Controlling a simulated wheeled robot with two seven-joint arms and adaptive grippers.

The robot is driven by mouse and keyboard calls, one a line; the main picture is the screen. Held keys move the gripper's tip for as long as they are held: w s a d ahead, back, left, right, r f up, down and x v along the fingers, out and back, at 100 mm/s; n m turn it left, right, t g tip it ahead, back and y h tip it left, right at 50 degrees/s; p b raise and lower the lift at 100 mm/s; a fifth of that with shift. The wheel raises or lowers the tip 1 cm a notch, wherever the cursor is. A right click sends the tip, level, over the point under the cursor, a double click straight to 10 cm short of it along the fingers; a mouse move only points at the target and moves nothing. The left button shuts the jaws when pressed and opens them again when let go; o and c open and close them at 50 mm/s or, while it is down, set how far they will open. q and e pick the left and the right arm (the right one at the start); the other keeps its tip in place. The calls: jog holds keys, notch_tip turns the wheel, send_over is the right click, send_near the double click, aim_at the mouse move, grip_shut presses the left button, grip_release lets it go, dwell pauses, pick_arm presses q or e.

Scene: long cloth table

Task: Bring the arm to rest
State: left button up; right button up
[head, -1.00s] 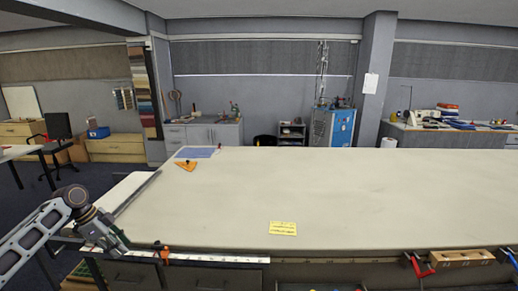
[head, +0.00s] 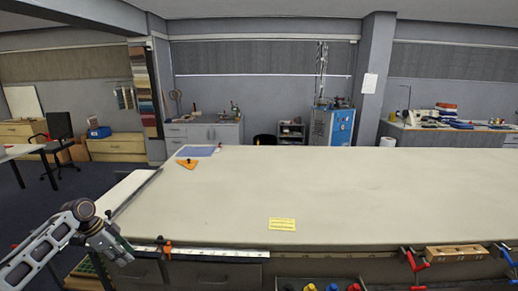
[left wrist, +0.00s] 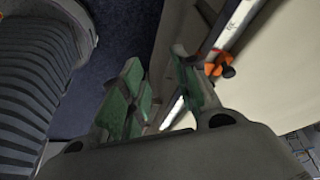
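My left arm comes in at the lower left of the head view. Its gripper (head: 122,254) hangs beside the table's front left corner, pointing down and to the right. In the left wrist view the two green-padded fingers (left wrist: 157,72) stand apart with nothing between them, so the gripper is open and empty. Dark floor and the table edge show beyond the fingers. My right gripper is not in view.
The long cloth table (head: 340,190) is mostly clear. A yellow note (head: 282,224), an orange tool (head: 187,164) and a blue sheet (head: 196,151) lie on it. An orange clamp (head: 167,248) sits on the front edge near my left gripper; a wooden block (head: 457,253) is at front right.

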pick_arm(q)
jog(key=s+f+n+y, duration=0.1)
jog(key=s+f+n, duration=0.25)
jog(key=f, duration=1.25)
jog(key=s+f+n+y, duration=0.2)
jog(key=s+f+n, duration=0.15)
jog(key=f, duration=1.15)
jog(key=s+d+f+n+y, duration=0.1)
jog(key=s+d+f, duration=0.2)
jog(key=s+f, duration=0.55)
jog(key=s+d+f+n, duration=0.1)
jog(key=s+d+f, duration=0.1)
jog(key=s+f, duration=0.6)
jog(key=s+d+f, duration=0.4)
jog(key=s+d, duration=0.1)
jog(key=s, duration=0.5)
jog(key=s+d+f, duration=0.5)
jog(key=s+d, duration=0.1)
jog(key=s, duration=0.5)
jog(key=s+d+f+n, duration=0.1)
jog(key=s+d+f, duration=0.4)
jog(key=s, duration=0.5)
jog(key=shift+s+d+g, duration=0.2)
jog(key=shift+d+g, duration=0.05)
jog(key=shift+g, duration=0.15)
